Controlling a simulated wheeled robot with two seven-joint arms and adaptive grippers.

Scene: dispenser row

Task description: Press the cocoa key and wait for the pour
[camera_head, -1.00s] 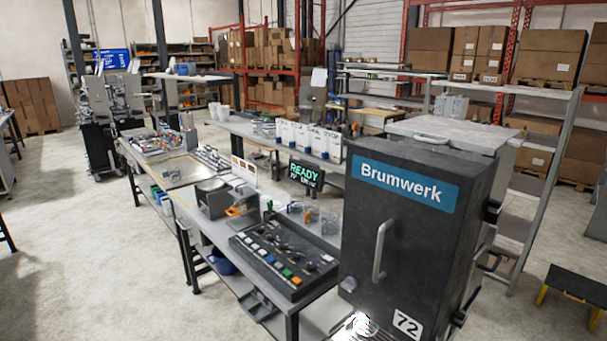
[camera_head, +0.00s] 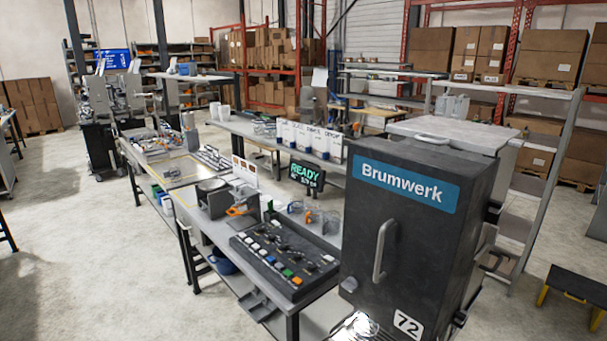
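A dark key panel (camera_head: 262,262) lies on the near end of the long bench, with a row of small keys along its front edge. I cannot read any label, so I cannot tell which is the cocoa key. A black display (camera_head: 307,175) behind the panel reads READY in green, with a smaller line too blurred to read. Neither of my grippers is in view, and I see no pour.
A tall dark Brumwerk cabinet (camera_head: 400,230) stands close on the right of the panel. A grey machine with an orange part (camera_head: 237,210) sits left of the panel. White containers (camera_head: 310,138) stand on the bench behind. The floor on the left (camera_head: 80,250) is clear.

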